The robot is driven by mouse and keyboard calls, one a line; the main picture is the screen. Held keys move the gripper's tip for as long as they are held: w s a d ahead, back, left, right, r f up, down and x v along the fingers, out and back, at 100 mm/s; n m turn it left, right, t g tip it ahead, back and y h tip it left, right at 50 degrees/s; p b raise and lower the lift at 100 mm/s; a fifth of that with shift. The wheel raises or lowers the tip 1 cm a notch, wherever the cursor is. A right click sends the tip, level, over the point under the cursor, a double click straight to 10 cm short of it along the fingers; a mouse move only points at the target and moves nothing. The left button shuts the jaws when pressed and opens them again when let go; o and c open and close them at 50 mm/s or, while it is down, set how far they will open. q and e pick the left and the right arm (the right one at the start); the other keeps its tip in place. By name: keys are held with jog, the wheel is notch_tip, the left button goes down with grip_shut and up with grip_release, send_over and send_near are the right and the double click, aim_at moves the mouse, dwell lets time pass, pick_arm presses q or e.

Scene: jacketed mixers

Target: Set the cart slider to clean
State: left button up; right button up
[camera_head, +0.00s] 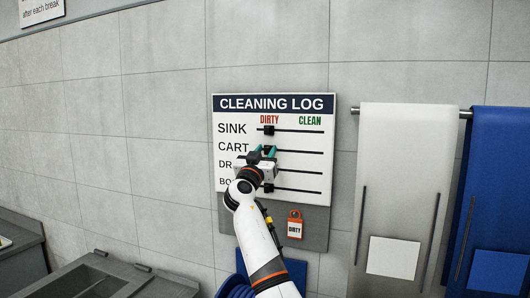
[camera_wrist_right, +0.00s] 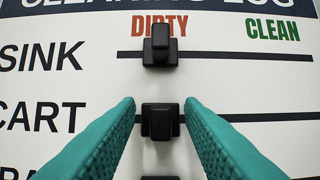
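The cleaning log board (camera_head: 322,195) hangs on the tiled wall, with rows for sink, cart and two partly hidden rows. The black cart slider (camera_wrist_right: 160,121) sits at the left end of its track, under the red DIRTY label (camera_wrist_right: 158,25). The green CLEAN label (camera_wrist_right: 272,29) is to the right. My right gripper (camera_wrist_right: 160,101) is open, its teal fingers on either side of the cart slider with gaps visible; it also shows in the head view (camera_head: 263,155). It covers part of the lower rows. My left gripper is not in view.
The sink slider (camera_wrist_right: 161,45) is just above, also under DIRTY. A lower slider (camera_head: 268,188) is partly beside my arm. The cart track right of the slider is clear.

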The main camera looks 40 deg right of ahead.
aim_at(311, 147)
grip_shut()
jog(key=s+d+b, duration=0.1)
jog(key=s, duration=0.2)
jog(key=s+d+b, duration=0.1)
jog(key=s, duration=0.1)
jog(key=shift+s+d+f+b, duration=0.1)
jog(key=shift+d+f+b, duration=0.2)
jog(key=shift+d+b, duration=0.05)
jog(key=s+d, duration=0.1)
jog(key=s, duration=0.1)
jog(key=s+d, duration=0.1)
jog(key=s, duration=0.1)
jog(key=s+d+b, duration=0.1)
jog(key=s, duration=0.1)
jog(key=shift+r, duration=0.3)
jog(key=shift+w, duration=0.15)
grip_release()
jog(key=shift+s, duration=0.2)
